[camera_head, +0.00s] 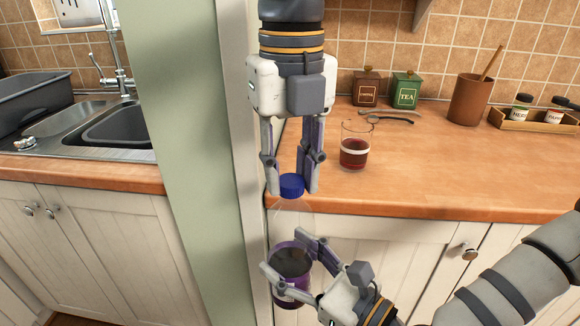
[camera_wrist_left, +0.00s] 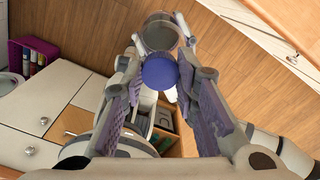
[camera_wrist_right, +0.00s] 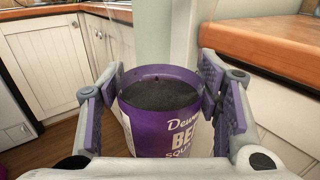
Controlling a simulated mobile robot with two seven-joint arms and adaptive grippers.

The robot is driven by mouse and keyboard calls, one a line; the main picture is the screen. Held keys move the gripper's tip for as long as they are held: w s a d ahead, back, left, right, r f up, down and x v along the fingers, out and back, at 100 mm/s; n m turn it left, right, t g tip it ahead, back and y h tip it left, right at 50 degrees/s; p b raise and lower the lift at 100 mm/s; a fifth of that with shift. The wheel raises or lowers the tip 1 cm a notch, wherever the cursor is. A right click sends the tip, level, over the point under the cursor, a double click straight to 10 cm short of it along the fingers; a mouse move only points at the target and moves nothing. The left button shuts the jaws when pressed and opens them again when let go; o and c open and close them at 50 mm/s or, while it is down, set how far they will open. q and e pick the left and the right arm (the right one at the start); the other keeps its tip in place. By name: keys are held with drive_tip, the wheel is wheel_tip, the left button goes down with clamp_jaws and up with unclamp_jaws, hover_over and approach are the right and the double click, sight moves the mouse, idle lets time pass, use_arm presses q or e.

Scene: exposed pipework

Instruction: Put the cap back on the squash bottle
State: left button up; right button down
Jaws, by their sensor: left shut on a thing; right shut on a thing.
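My left gripper (camera_head: 292,188) points down and is shut on the blue cap (camera_head: 292,184). The cap also shows between the left fingertips in the left wrist view (camera_wrist_left: 160,72). The squash bottle (camera_head: 291,264) is below it, with a purple label, dark contents and a clear upper part that is hard to make out. My right gripper (camera_head: 286,252) is shut around the bottle's body. The right wrist view shows the labelled bottle (camera_wrist_right: 158,125) between both fingers, roughly upright. The cap is right above the bottle's clear top; I cannot tell whether they touch.
A glass of red drink (camera_head: 355,150) stands on the wooden counter (camera_head: 430,175), near dark tongs, two tins, a brown pot (camera_head: 469,99) and a spice tray (camera_head: 530,118). A green wall end (camera_head: 190,150) stands left of the grippers. The counter's front edge is close.

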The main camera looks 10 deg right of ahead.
use_arm(q)
drive_tip(key=m, duration=0.7)
drive_tip(key=shift+m, duration=0.3)
drive_tip(key=m, duration=0.6)
drive_tip(key=shift+m, duration=0.3)
drive_tip(key=o, duration=0.7)
drive_tip(key=shift+c, duration=0.2)
drive_tip(key=shift+d+r, duration=0.1)
drive_tip(key=shift+r, duration=2.15)
drive_tip(key=shift+c, duration=0.2)
